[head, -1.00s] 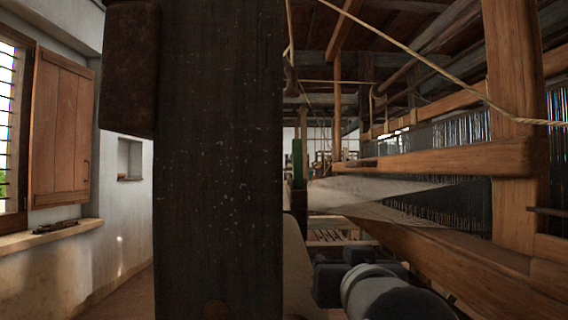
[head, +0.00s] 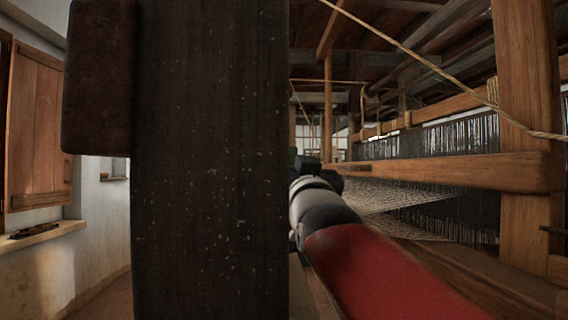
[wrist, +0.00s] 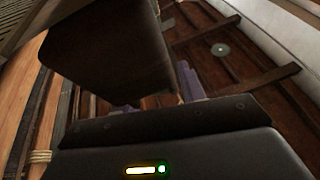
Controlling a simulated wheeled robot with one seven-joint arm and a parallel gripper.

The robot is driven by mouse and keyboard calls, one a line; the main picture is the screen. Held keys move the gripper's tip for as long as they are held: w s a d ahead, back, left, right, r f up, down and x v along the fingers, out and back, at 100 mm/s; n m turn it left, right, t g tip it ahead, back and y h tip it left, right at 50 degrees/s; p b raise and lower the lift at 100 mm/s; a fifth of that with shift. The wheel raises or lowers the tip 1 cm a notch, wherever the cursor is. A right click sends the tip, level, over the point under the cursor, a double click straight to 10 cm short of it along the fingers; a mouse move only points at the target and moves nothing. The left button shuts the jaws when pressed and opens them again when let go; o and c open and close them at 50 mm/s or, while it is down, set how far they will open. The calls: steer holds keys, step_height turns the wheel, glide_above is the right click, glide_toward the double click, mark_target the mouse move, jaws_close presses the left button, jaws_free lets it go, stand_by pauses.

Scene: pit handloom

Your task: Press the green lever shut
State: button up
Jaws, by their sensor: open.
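In the head view a small dark greenish sliver (head: 292,156) shows at the right edge of a dark post, partly covered by my arm's end; it may be the green lever, but its position cannot be read. My gripper (head: 309,163) is at the far end of my arm, close beside it; contact cannot be told. In the wrist view my gripper's pale purple-grey fingers (wrist: 157,95) stand apart, open, partly hidden by a large dark block (wrist: 110,50). No green lever can be made out in the wrist view.
A thick dark post (head: 210,170) fills the left middle of the head view and blocks much of it. The wooden loom frame (head: 525,130) and warp threads (head: 430,200) are at the right. A shuttered window (head: 35,130) is at the left.

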jaws_close()
